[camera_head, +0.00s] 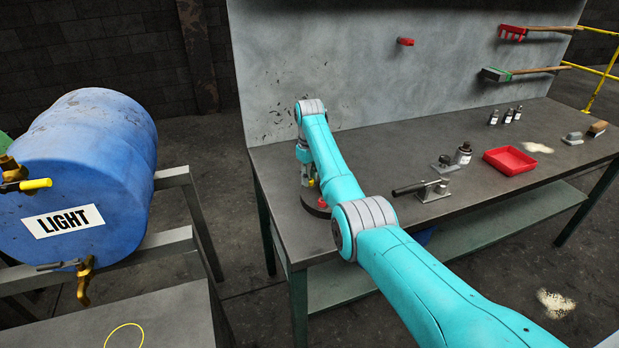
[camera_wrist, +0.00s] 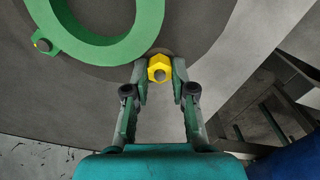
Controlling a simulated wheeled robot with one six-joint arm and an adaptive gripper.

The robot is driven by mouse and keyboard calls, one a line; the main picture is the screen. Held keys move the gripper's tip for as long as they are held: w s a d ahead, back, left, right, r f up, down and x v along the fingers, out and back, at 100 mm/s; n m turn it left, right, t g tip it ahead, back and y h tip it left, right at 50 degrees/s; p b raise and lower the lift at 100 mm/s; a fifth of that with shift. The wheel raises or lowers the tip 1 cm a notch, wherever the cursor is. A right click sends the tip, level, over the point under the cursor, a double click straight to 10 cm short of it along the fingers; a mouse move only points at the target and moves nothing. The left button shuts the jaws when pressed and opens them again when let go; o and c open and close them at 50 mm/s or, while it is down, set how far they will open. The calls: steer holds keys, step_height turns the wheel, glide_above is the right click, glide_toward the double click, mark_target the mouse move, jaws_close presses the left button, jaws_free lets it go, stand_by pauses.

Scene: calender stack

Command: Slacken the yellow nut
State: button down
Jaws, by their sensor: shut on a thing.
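The yellow nut (camera_wrist: 152,70) sits between the fingertips of my gripper (camera_wrist: 160,74) in the wrist view, with a grey stud end showing in its middle. My gripper is shut on it, one finger on each side. In the head view my arm reaches down to the left end of the bench, at a dark round fixture (camera_head: 314,203) with red and yellow bits; the nut and fingertips are mostly hidden there.
The grey bench (camera_head: 400,240) carries a black-handled clamp (camera_head: 432,192), a small bottle (camera_head: 463,154) and a red tray (camera_head: 510,161) to the right. A blue barrel (camera_head: 110,150) labelled LIGHT lies on a rack at left. A panel with hung tools stands behind the bench.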

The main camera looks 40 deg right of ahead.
stand_by(0.5)
steer(key=c, duration=1)
jaws_free()
steer(key=shift+o, duration=0.2)
step_height(320, 180, up, 12)
steer(key=shift+f, duration=0.1)
